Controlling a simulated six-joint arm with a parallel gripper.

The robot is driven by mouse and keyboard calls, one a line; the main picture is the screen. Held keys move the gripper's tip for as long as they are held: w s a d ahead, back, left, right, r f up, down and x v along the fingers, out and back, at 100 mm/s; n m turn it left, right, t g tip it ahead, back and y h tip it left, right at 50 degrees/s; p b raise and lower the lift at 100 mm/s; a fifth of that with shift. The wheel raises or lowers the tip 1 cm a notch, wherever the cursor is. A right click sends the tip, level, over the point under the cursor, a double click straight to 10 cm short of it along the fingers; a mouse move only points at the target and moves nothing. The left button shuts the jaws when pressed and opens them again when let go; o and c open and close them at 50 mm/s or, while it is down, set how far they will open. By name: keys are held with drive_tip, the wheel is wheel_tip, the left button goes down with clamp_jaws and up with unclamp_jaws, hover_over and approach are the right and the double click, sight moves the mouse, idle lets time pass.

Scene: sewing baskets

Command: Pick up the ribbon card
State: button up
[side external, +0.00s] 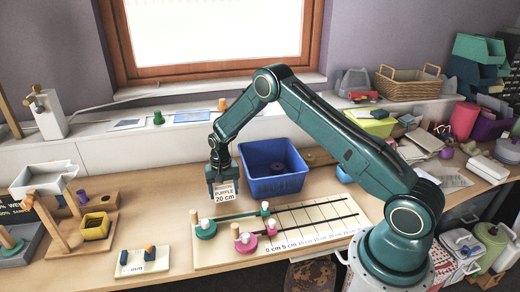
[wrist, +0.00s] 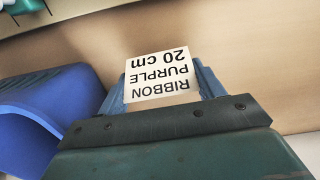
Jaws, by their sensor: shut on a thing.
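In the wrist view the card (wrist: 160,78) reads "RIBBON PURPLE 20 cm" upside down. My gripper (side external: 222,186) is shut on the card and holds it above the table, just left of the blue bin. In the wrist view, the blue finger pads show at both sides of the card and its lower edge meets the gripper. The far side of the card is hidden.
A blue bin (side external: 275,186) stands right of my gripper. In front lies a measuring board (side external: 300,236) with green and pink spools. A wooden stand (side external: 60,243) with a yellow cup is at the left. A small block holder (side external: 142,266) stands near the front edge.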

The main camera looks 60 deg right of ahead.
wheel_tip(320, 180, up, 18)
drive_tip(key=shift+f, duration=0.15)
idle(0.3)
drive_tip(key=shift+d, duration=0.1)
idle(0.5)
